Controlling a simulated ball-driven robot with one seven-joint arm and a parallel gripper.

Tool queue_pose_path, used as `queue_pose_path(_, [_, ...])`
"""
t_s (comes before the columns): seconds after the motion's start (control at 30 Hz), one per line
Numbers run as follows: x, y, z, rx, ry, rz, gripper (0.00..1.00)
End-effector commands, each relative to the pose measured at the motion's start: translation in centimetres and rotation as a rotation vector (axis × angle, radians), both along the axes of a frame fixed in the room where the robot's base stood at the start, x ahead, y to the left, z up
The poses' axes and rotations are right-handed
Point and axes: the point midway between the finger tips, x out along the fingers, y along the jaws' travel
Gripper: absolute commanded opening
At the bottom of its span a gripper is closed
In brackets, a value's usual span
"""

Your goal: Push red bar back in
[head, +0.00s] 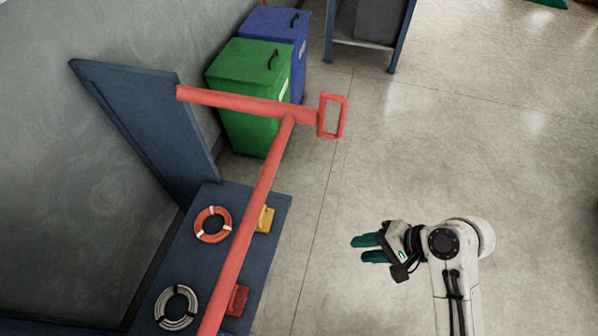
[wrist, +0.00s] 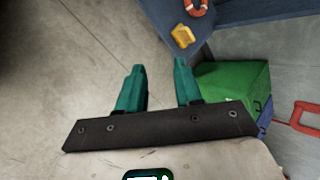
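The red bar (head: 240,104) juts out from the blue upright panel on the left, over the green bin, and ends in a rectangular loop handle (head: 332,116). The handle also shows at the right edge of the wrist view (wrist: 306,118). A long red rail (head: 255,205) meets the bar near the handle and runs toward the lower left. My gripper (head: 366,248) is to the lower right of the handle, well apart from it. Its two teal fingers are spread, with nothing between them, as the wrist view (wrist: 160,88) also shows.
A green bin (head: 246,90) and a blue bin (head: 276,27) stand by the wall. A blue bench (head: 281,210) holds an orange life ring (head: 213,224), a coiled rope (head: 176,307), a yellow item (head: 265,219) and a red item (head: 238,300).

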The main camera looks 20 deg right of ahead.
Motion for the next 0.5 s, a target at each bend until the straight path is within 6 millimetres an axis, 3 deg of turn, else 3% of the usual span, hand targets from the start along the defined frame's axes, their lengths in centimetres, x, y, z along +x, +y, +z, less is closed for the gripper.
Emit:
queue_pose_path(0.03, [1.7, 0.4, -1.0, 0.124, 0.014, -0.085, 0.3])
queue_pose_path(0.17, [5.2, 1.3, 0.5, 0.476, 0.092, -0.266, 0.17])
queue_pose_path(0.33, [8.6, 1.1, 4.1, 0.933, 0.248, -0.394, 0.01])
queue_pose_path(0.5, [10.0, 0.0, 7.9, 1.251, 0.402, -0.404, 0.0])
